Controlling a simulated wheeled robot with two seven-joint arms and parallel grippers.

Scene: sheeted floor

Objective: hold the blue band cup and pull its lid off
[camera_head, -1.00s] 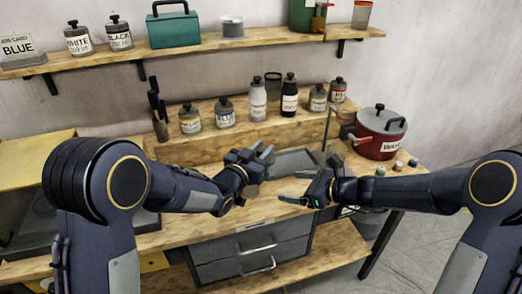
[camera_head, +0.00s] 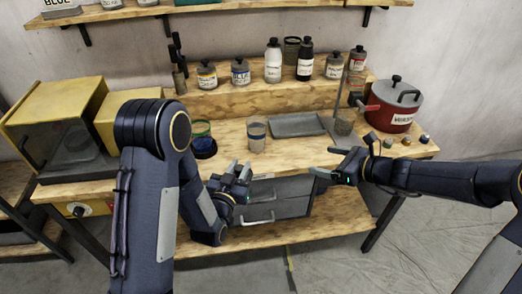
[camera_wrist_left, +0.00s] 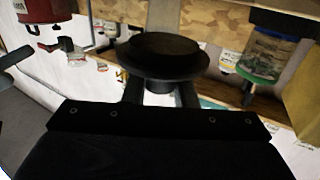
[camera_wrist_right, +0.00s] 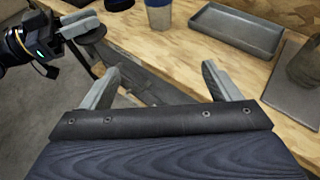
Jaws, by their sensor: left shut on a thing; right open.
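The blue band cup (camera_head: 256,135) stands upright on the bench near its front edge, with a pale body and a blue band; its lower part also shows in the right wrist view (camera_wrist_right: 158,14). My left gripper (camera_head: 240,174) is in front of the bench, below and left of the cup, apart from it. In the left wrist view it is shut on a dark round lid (camera_wrist_left: 160,54); the lid also shows in the right wrist view (camera_wrist_right: 90,34). My right gripper (camera_head: 332,163) is open and empty at the bench's front edge, right of the cup.
A grey tray (camera_head: 298,125) lies right of the cup. A red pot (camera_head: 393,104) is at the right end. Labelled bottles line the raised shelf behind.

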